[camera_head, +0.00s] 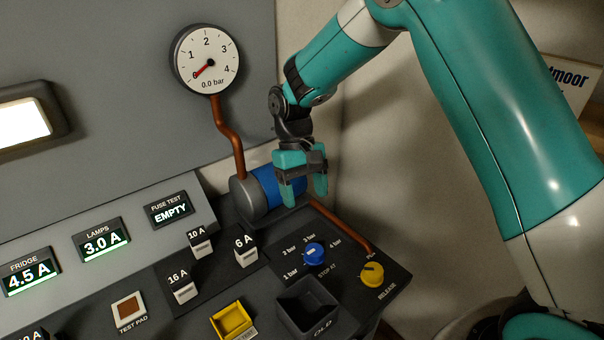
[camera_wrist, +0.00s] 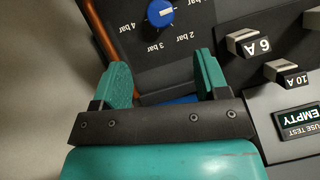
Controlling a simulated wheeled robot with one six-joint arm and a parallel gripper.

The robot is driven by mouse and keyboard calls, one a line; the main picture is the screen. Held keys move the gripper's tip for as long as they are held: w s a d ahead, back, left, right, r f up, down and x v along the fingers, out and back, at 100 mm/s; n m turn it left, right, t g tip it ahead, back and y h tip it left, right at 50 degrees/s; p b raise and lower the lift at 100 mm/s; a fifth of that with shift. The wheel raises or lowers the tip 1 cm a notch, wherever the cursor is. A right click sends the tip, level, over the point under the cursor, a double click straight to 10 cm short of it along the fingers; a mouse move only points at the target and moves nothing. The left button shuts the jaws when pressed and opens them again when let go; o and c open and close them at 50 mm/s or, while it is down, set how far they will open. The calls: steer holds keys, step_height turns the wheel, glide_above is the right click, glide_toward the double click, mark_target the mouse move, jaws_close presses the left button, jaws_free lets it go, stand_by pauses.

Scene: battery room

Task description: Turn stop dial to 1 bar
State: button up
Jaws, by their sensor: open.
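The stop dial (camera_head: 314,254) is a blue knob with a white mark, on the dark panel among labels for 1, 2, 3 and 4 bar. It also shows at the top edge of the wrist view (camera_wrist: 160,14), beyond the fingertips. I cannot tell exactly which label its mark faces. My gripper (camera_head: 303,192) is open and empty. It hangs above and behind the dial, in front of the blue and grey cylinder (camera_head: 247,199), apart from the dial. In the wrist view the two teal fingers (camera_wrist: 162,66) are spread, with the panel between them.
The round gauge (camera_head: 207,60) reads 0.0 bar. A yellow release knob (camera_head: 372,274) sits right of the dial beside a copper pipe (camera_head: 343,228). A dark open bin (camera_head: 308,304) stands in front, and the 6 A fuse (camera_head: 246,250) is to the left.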

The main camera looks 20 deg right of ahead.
steer(key=v, duration=0.4)
steer(key=shift+w+r, duration=0.15)
steer(key=shift+r, duration=0.15)
steer(key=s+a+r+n+t+y, duration=0.1)
steer(key=s+r, duration=0.2)
steer(key=s, duration=0.5)
steer(key=s+a+r+n+t+y, duration=0.1)
steer(key=s+r+n+t+y, duration=0.1)
steer(key=s, duration=0.7)
steer(key=s+a+r+n+t+y, duration=0.1)
steer(key=s+r, duration=0.3)
steer(key=s, duration=0.4)
steer(key=shift+a+n+y, duration=0.3)
steer(key=shift+a+n, duration=0.2)
steer(key=shift+n, duration=0.2)
steer(key=shift+s, duration=0.2)
